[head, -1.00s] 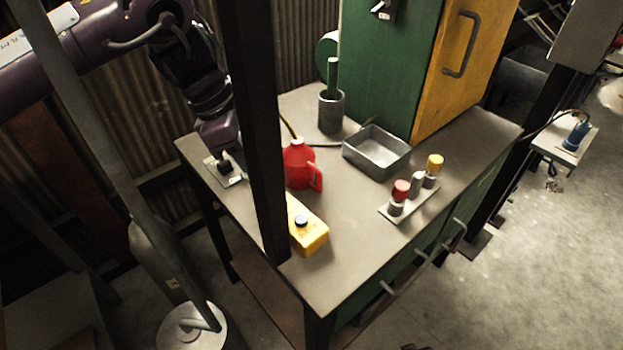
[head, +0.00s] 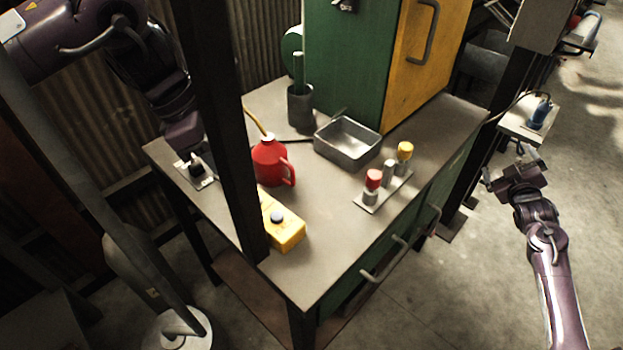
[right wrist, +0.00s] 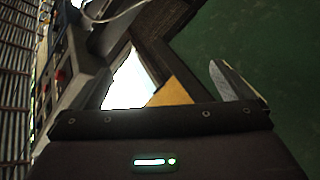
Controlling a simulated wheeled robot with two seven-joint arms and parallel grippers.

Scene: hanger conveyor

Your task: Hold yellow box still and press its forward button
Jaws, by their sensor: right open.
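The yellow box (head: 289,233) lies near the front left edge of the table (head: 318,262) in the head view. The black post covers the box's left end, so any button there is hidden. My right gripper (head: 506,167) is open and empty, out to the right of the table and far from the box. My left arm ends near the table's left corner, behind and left of the box. The right wrist view does not show the box clearly.
A black post (head: 222,130) stands in front of the table. A red can (head: 270,162) is behind the box. A metal tray (head: 348,143), a cup (head: 300,107) and a rack (head: 384,190) with red and yellow caps are on the table. The table's front middle is clear.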

